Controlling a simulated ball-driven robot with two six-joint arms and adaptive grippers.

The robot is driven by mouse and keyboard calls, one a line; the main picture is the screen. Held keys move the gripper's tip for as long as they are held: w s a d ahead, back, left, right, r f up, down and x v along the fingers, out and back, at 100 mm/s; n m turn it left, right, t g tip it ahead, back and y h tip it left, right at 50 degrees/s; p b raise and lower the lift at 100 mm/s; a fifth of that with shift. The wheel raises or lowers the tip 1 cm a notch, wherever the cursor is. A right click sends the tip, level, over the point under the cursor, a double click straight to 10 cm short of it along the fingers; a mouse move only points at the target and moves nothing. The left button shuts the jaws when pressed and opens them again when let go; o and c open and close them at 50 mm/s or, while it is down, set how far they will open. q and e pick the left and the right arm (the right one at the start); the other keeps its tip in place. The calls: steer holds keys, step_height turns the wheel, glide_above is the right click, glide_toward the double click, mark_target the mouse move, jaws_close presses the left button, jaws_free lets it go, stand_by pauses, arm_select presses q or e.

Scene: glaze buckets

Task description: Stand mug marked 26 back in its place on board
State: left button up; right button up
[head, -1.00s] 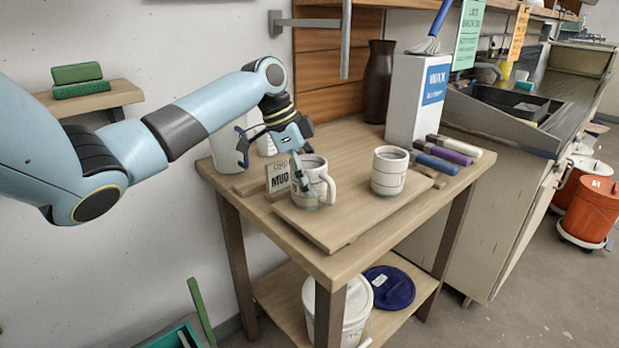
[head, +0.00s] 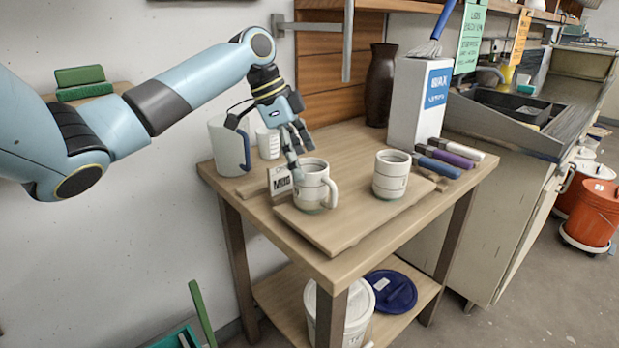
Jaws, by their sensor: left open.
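Two pale mugs stand upright on the wooden board (head: 345,236) on the small table. The left mug (head: 315,189) has its handle toward the right; the other mug (head: 391,176) stands apart to its right. No number 26 is readable on either. My left gripper (head: 296,160) is open and empty, just above and behind the left mug's rim; whether it touches the mug is hard to tell. A small card (head: 280,184) stands beside the left mug, partly hidden. My right gripper is not in view.
A white pitcher (head: 226,146) and a small white cup (head: 268,142) stand at the table's back left. A white wax box (head: 407,105), a dark vase (head: 380,85) and several marker-like tools (head: 453,156) are at the back right. The board's front is clear.

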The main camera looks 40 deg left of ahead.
arm_select(q)
steer(key=v, duration=0.6)
steer(key=shift+r, duration=0.25)
steer(key=shift+s, duration=0.1)
